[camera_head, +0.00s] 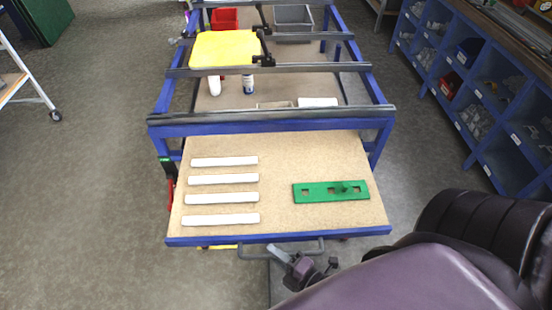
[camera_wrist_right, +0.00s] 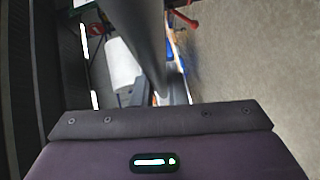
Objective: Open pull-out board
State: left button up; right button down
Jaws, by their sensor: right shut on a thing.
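The pull-out board (camera_head: 275,155) is a tan panel with a blue front edge, and it sticks out from the front of the blue-framed workbench. A grey bar handle (camera_head: 248,252) hangs below its front edge. My right gripper (camera_head: 288,256) is at the handle's middle and shut on it. My purple right arm comes in from the lower right. In the right wrist view a grey bar (camera_wrist_right: 147,42) runs close in front of the camera, and the fingertips are hard to make out. My left gripper is not in view.
Several white bars (camera_head: 222,179) and a green plate with holes (camera_head: 315,193) lie on the board. A yellow panel (camera_head: 225,49), a red bin (camera_head: 224,18) and a grey bin (camera_head: 293,20) are farther back. Blue shelving (camera_head: 490,95) stands at right.

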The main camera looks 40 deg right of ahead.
jog(key=c, duration=1.5)
grip_release()
jog(key=shift+o, duration=0.2)
jog(key=b+v, duration=0.1)
jog(key=v, duration=0.7)
